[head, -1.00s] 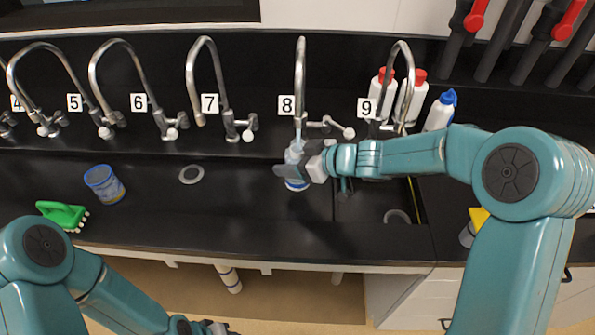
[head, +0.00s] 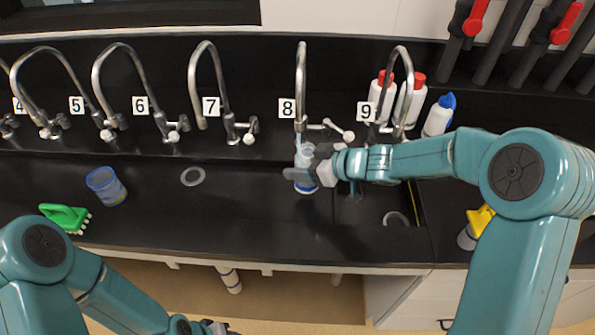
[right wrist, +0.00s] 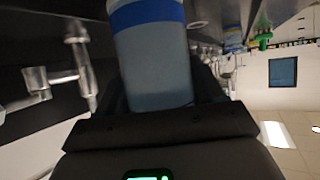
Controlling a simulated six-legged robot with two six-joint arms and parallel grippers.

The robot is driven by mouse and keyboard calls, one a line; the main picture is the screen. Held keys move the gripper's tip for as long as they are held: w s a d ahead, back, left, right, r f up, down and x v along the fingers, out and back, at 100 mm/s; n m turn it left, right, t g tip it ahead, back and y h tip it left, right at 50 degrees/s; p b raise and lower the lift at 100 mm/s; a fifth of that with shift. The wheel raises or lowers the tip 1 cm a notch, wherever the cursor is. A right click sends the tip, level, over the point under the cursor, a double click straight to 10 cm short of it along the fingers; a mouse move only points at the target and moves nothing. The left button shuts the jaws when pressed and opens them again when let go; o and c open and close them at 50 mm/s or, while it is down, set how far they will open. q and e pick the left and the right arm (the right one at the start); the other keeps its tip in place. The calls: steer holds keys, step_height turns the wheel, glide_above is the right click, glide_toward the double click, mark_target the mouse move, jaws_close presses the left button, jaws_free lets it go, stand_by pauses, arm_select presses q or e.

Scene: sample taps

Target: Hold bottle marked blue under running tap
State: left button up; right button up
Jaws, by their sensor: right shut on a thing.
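My right gripper (head: 318,174) is shut on a pale, translucent bottle with a blue band (head: 304,183) near its base. The bottle looks roughly upright, directly below the spout of tap 8 (head: 301,85), and a thin pale stream seems to run from the spout to the bottle's top. In the right wrist view, the bottle (right wrist: 155,70) fills the space between the fingers, its blue band at the upper edge. The water level inside is unclear. My left gripper (head: 212,327) is at the bottom edge, far from the bottle, mostly cut off.
Tap 7 (head: 208,80) and tap 9 (head: 404,85) flank tap 8. White bottles with red caps (head: 377,100) and one with a blue cap (head: 438,118) stand behind my right arm. A blue-rimmed cup (head: 105,186) and green brush (head: 66,217) are left. The black counter between is clear.

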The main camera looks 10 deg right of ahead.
steer(key=d, duration=0.1)
steer(key=s+d+p, duration=0.1)
steer(key=d, duration=0.1)
steer(key=shift+d+r, duration=0.15)
arm_select(q)
step_height(320, 180, up, 9)
steer(key=p, duration=0.7)
arm_select(e)
steer(key=s+d+r, duration=0.2)
steer(key=d, duration=0.4)
steer(key=shift+d+r, duration=0.35)
steer(key=shift+r, duration=0.05)
steer(key=shift+w+a, duration=0.1)
arm_select(q)
steer(key=shift+d+r, duration=0.1)
